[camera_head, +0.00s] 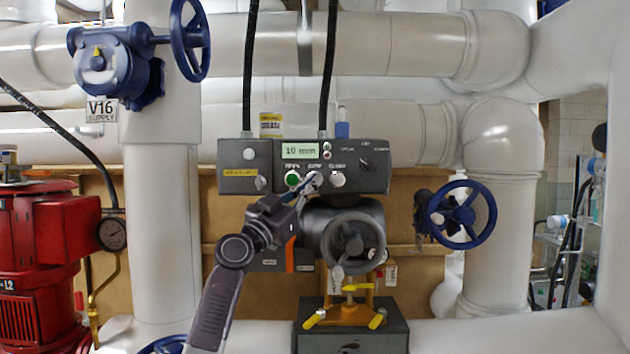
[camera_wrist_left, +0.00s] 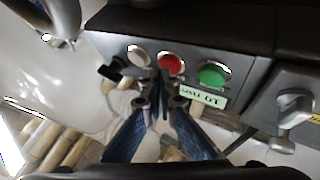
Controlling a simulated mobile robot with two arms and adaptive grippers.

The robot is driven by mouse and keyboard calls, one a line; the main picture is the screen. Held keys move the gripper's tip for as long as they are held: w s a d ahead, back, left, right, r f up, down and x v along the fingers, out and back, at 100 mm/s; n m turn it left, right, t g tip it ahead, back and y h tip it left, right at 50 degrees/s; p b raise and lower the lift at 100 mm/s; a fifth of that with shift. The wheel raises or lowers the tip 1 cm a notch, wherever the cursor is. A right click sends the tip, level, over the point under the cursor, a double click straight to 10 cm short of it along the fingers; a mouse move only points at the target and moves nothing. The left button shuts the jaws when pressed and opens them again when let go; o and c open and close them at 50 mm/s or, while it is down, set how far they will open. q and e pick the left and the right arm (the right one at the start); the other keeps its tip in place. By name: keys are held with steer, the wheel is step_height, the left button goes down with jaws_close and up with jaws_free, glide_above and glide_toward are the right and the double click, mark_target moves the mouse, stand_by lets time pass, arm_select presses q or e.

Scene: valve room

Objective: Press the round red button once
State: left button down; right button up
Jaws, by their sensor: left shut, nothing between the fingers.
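The round red button (camera_wrist_left: 171,65) shows in the left wrist view, between a white button (camera_wrist_left: 138,57) and a green button (camera_wrist_left: 213,73). My left gripper (camera_wrist_left: 159,80) is shut and empty, its fingertips at the lower edge of the red button in that view. Whether they touch it, I cannot tell. In the head view, the grey control box (camera_head: 228,155) carries the green button (camera_head: 292,178), and my left gripper (camera_head: 312,184) covers the spot just right of it. The red button is hidden there. My right gripper is not in view.
A display (camera_head: 300,150) reading "10 mm" and a black selector knob (camera_head: 367,163) are on the box. A round grey valve actuator (camera_head: 350,240) sits just below. Blue handwheels (camera_head: 463,214) and white pipes (camera_head: 500,240) surround the box.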

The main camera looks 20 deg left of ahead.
arm_select(q)
steer(key=shift+s+d, duration=0.15)
steer(key=shift+s, duration=0.4)
steer(key=s+p, duration=0.1)
steer(key=s, duration=0.1)
steer(key=s+d+p, duration=0.1)
steer(key=s+p, duration=0.1)
steer(key=shift+s+d, duration=0.2)
steer(key=shift+s, duration=0.2)
stand_by(0.5)
